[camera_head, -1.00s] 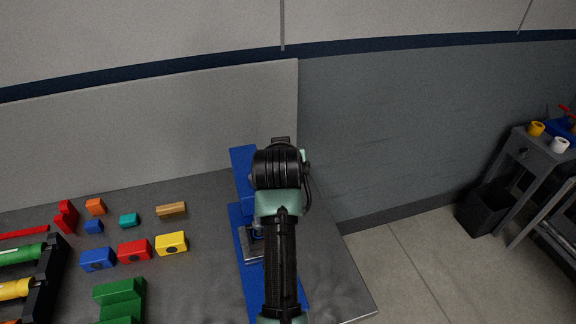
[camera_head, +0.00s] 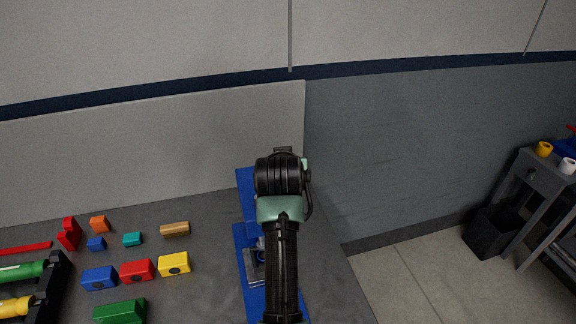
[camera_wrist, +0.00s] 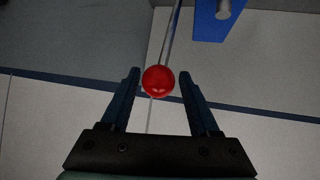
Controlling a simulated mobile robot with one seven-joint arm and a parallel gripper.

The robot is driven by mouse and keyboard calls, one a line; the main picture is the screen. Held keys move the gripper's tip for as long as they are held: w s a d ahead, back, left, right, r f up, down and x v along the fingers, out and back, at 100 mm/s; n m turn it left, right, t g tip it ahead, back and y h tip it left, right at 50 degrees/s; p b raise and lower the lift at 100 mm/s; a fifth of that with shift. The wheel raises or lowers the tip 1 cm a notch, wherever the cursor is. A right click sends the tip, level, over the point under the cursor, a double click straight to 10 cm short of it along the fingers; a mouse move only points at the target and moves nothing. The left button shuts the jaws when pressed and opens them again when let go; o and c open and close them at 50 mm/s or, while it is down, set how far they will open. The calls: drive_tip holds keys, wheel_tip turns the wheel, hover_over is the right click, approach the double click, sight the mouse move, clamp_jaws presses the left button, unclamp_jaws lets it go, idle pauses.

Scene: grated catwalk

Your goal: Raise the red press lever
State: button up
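The press lever shows in the wrist view as a round red knob (camera_wrist: 158,81) on a thin metal rod (camera_wrist: 171,35). My gripper (camera_wrist: 160,74) is open, with one dark finger on each side of the knob. The knob sits between the fingertips, with a narrow gap visible on both sides. Part of the blue press (camera_wrist: 224,18) shows at the top of the wrist view. In the head view the blue press (camera_head: 247,209) stands on the grey table, largely covered by my arm. The lever and my fingertips are hidden there.
Coloured blocks, including a yellow one (camera_head: 174,264) and a green one (camera_head: 120,311), lie left of the press on the table (camera_head: 208,220). A dark rack (camera_head: 50,290) holds coloured cylinders at far left. A wall panel stands behind. A side table (camera_head: 540,172) and bin (camera_head: 491,232) stand right.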

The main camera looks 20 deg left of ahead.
drive_tip(key=shift+o, duration=0.4)
drive_tip(key=shift+s+d, duration=0.1)
drive_tip(key=shift+s, duration=0.05)
drive_tip(key=b+v, duration=0.4)
drive_tip(key=v, duration=0.8)
drive_tip(key=shift+s+r, duration=0.2)
drive_tip(key=shift+r, duration=0.05)
drive_tip(key=s+d+r+m+t+b, duration=0.15)
drive_tip(key=d+r+t, duration=0.25)
drive_tip(key=r, duration=0.4)
drive_tip(key=s+d+r+t+h, duration=0.1)
drive_tip(key=s+d+r+t, duration=0.25)
drive_tip(key=r, duration=0.45)
drive_tip(key=s+d+r+m+t+b, duration=0.1)
drive_tip(key=d+r+t, duration=0.35)
drive_tip(key=r, duration=0.25)
drive_tip(key=s+d+r+m+t+h, duration=0.1)
drive_tip(key=s+d+r+t+h, duration=0.1)
drive_tip(key=s+r, duration=0.5)
drive_tip(key=s+d+t, duration=0.1)
drive_tip(key=s+t, duration=0.1)
drive_tip(key=shift+m+t, duration=0.35)
drive_tip(key=shift+t, duration=0.05)
